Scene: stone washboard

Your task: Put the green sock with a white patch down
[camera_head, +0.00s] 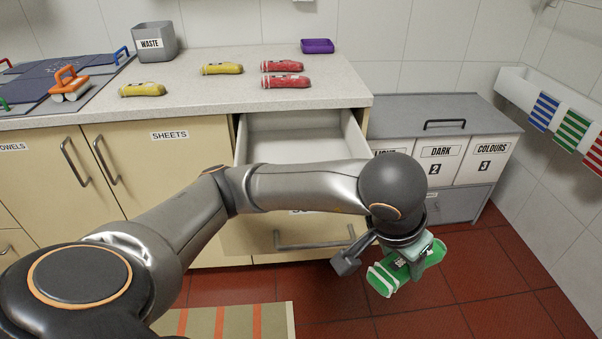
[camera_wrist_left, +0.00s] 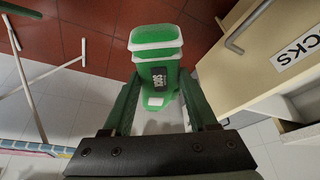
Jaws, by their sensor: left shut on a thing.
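The green sock (camera_head: 387,281), with white bands and a small white patch, is held in my left gripper (camera_head: 408,262). It hangs in the air above the red tiled floor, in front of the counter and right of the open drawer (camera_head: 292,131). In the left wrist view the sock (camera_wrist_left: 156,42) sits between both fingers of the left gripper (camera_wrist_left: 156,95), with a small dark label on its side. My left forearm hides part of the drawer front. My right gripper is not in view.
Yellow rolled socks (camera_head: 221,69) and red ones (camera_head: 285,81) lie on the counter (camera_head: 210,95), near a grey waste bin (camera_head: 154,43) and a purple item (camera_head: 317,46). Bins marked DARK (camera_head: 438,160) and COLOURS (camera_head: 486,158) stand at the right. Striped cloths (camera_head: 571,131) hang on the right wall.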

